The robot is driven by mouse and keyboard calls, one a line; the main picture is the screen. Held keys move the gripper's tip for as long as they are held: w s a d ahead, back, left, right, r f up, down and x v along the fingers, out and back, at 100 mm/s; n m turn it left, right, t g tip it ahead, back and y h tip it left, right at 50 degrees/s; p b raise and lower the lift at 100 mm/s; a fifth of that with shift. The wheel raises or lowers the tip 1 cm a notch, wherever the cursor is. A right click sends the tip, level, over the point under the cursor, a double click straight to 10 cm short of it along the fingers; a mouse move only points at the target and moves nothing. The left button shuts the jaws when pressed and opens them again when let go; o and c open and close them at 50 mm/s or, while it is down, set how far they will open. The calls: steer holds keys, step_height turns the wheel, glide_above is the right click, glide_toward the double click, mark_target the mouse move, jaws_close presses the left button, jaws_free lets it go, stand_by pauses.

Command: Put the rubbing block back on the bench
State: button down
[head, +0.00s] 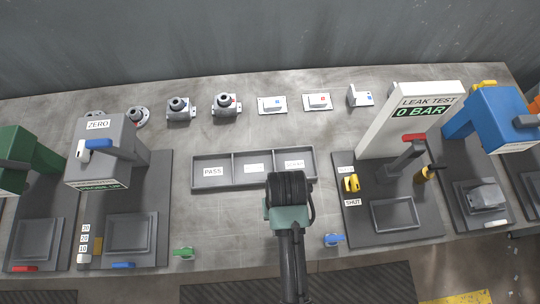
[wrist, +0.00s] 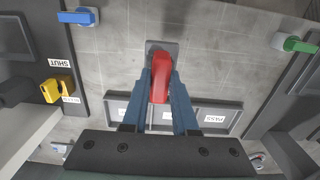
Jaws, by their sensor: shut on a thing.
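In the wrist view my gripper (wrist: 161,84) has its two blue fingers closed on either side of a red handle (wrist: 160,72). The handle belongs to what looks like the rubbing block, whose flat grey plate (wrist: 153,46) shows at its far end. The block is over bare bench (wrist: 115,55), beside the three-part tray (wrist: 232,106). I cannot tell whether its plate touches the bench. In the head view my dark wrist hides the fingers and the block, in front of the tray (head: 203,186).
The leak test station (head: 430,110) stands right of the tray, the ZERO station (head: 105,165) left. A green lever (head: 184,253) and a blue lever (head: 334,240) lie near the front edge. Several small parts line the back. Bare bench (head: 225,220) lies left of my arm.

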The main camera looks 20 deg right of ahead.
steer(key=shift+w+d+r, duration=0.1)
steer(key=shift+w, duration=0.1)
steer(key=f, duration=0.4)
steer(key=shift+s+f, duration=0.25)
steer(key=shift+f, duration=0.15)
steer(key=shift+w+f, duration=0.15)
steer(key=shift+f, duration=2.25)
steer(key=shift+f, duration=0.2)
steer(key=c, duration=0.7)
jaws_free()
steer(key=shift+r, duration=0.15)
